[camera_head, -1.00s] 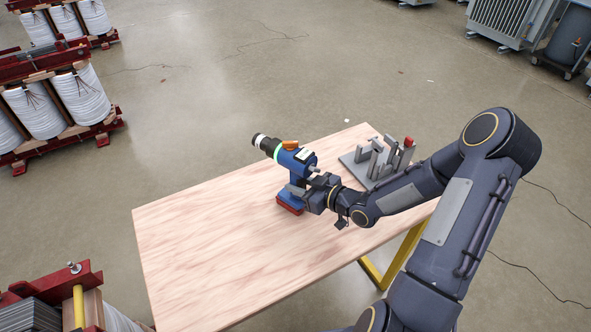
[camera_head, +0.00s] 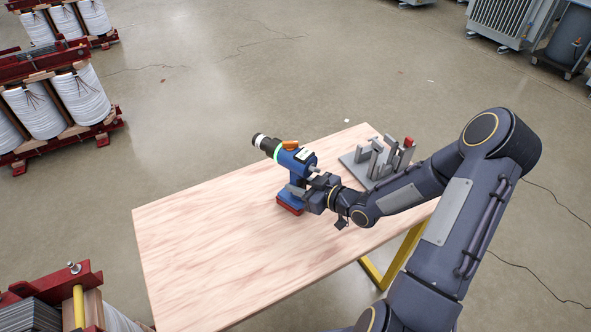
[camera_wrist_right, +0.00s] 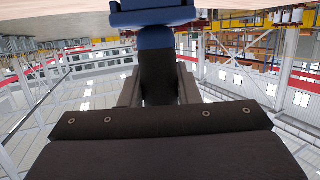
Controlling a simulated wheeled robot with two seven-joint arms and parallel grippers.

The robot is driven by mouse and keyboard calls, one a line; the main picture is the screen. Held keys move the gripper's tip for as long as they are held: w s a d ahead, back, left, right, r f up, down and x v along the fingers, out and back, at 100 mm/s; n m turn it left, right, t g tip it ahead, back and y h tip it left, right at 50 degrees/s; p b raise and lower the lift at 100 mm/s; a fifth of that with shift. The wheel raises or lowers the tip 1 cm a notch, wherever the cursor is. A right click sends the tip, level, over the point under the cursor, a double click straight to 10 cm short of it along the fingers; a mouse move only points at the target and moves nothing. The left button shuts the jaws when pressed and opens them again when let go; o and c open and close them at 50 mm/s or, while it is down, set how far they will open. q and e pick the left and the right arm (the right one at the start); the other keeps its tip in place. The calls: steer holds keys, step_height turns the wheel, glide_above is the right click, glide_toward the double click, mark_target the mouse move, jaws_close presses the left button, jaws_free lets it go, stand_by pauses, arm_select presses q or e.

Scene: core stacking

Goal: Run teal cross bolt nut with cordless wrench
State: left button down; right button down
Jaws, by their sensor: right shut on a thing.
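The blue cordless wrench (camera_head: 297,158) has a black nose pointing up and left, an orange part on top and a red base. My right gripper (camera_head: 304,187) is shut on its handle, above the right half of the wooden table. In the right wrist view the dark handle (camera_wrist_right: 158,78) sits between the fingers of my right gripper (camera_wrist_right: 158,92). I cannot tell whether the wrench's red base touches the tabletop. I see no teal nut that I can make out. My left gripper is not in view.
The wooden table (camera_head: 215,240) is bare on its left and front. A grey holder (camera_head: 353,164) with upright metal posts and a red-tipped piece stands at the back right. Red-framed cores with white coils (camera_head: 82,95) stand on the floor at the left, and another (camera_head: 85,290) at the lower left.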

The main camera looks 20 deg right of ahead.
mark_target(299, 172)
steer(key=shift+r+p, duration=1.8)
steer(key=shift+r, duration=0.8)
